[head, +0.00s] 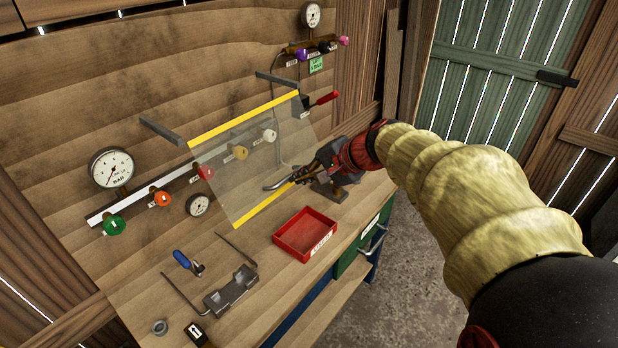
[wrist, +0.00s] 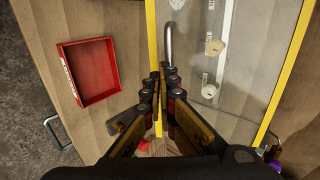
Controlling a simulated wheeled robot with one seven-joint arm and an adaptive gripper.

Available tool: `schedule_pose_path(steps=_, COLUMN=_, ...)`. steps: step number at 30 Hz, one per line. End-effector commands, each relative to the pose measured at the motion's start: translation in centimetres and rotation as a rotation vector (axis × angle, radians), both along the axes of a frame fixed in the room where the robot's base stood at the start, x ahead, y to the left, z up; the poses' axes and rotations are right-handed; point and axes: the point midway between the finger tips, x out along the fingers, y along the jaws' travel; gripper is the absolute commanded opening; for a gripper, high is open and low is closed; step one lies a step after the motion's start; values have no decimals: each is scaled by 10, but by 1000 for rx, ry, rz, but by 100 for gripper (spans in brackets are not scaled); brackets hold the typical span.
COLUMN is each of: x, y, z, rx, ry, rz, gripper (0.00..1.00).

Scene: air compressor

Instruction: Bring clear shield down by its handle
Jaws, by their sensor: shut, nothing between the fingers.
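The clear shield (head: 248,165) with yellow strips along its upper and lower edges slopes out from the wall panel above the bench. In the wrist view its see-through sheet (wrist: 232,75) lies to the right of my fingers. A curved metal handle (head: 275,185) shows at its lower yellow edge; the same handle (wrist: 168,42) shows just beyond my fingertips. My gripper (head: 305,174) is beside the lower right part of the shield, with its tips close to the handle. In the wrist view my gripper (wrist: 163,72) is shut and empty. I cannot tell whether it touches the handle.
A red tray (head: 305,234) sits on the bench below my gripper. A metal bracket (head: 230,290) and a blue-handled part (head: 188,263) lie at the front left. Gauges such as this one (head: 112,168) and coloured knobs line the wall. A red-handled lever (head: 326,98) is right of the shield.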

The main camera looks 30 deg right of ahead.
Motion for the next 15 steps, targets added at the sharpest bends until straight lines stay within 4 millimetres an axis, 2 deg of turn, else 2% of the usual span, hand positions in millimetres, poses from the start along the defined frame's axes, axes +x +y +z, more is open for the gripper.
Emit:
schedule_pose_path(steps=3, x=0, y=-1, z=7, rx=-3, ry=-6, rz=-2, gripper=9)
schedule_pose_path(steps=12, x=1, y=-1, z=9, rx=-2, ry=-9, rz=-3, gripper=26)
schedule_pose_path(steps=15, x=1, y=-1, z=9, rx=-3, ry=-10, rz=-4, gripper=27)
